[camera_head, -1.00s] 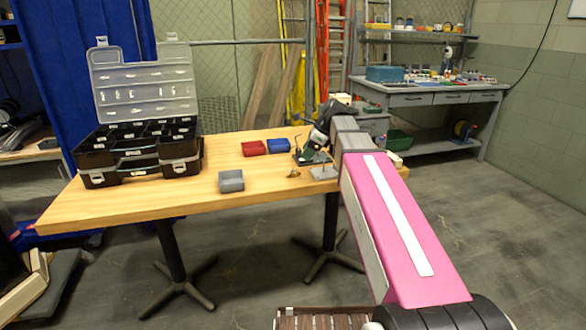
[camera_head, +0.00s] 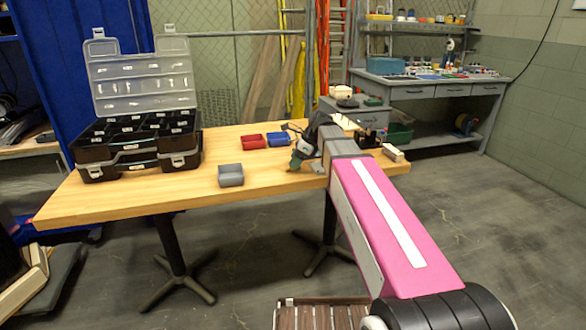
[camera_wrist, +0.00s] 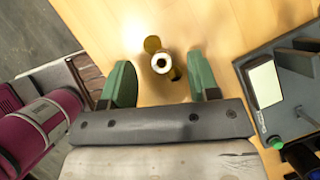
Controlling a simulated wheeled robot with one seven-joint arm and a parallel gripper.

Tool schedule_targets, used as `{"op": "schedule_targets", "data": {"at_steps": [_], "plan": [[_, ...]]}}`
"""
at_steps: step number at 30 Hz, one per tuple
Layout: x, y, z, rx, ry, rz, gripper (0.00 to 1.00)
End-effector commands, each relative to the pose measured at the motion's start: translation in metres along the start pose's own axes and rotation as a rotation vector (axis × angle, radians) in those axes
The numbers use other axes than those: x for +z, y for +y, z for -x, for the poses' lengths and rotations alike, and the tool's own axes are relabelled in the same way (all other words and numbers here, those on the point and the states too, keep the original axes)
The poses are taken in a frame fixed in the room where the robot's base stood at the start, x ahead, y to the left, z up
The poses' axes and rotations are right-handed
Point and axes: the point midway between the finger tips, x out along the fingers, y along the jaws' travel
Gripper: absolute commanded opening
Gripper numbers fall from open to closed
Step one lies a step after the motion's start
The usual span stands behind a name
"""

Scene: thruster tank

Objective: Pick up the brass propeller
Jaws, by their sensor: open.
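The brass propeller (camera_wrist: 152,44) stands on the wooden table in the wrist view, with a pale round hub facing the camera. My gripper (camera_wrist: 160,68) is open, with one green finger on each side of the propeller and gaps visible on both sides. The fingers do not touch it. In the head view my gripper (camera_head: 296,158) points down over the table's near right part, and its fingers and wrist largely hide the propeller there.
A dark grey stand (camera_wrist: 262,82) is to the right of the fingers in the wrist view. The table (camera_head: 130,200) also holds a grey bin (camera_head: 230,176), a red bin (camera_head: 251,141), a blue bin (camera_head: 279,139) and an open black case (camera_head: 125,155).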

Motion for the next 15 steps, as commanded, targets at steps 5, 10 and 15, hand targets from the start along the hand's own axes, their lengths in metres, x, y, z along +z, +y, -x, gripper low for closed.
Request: {"op": "schedule_targets", "data": {"at_steps": [5, 10, 15], "plan": [[0.0, 0.0, -0.022, 0.001, 0.0, 0.0, 0.55], [0.0, 0.0, -0.024, 0.0, 0.0, 0.0, 0.55], [0.0, 0.0, -0.024, 0.0, 0.0, 0.0, 0.26]]}}
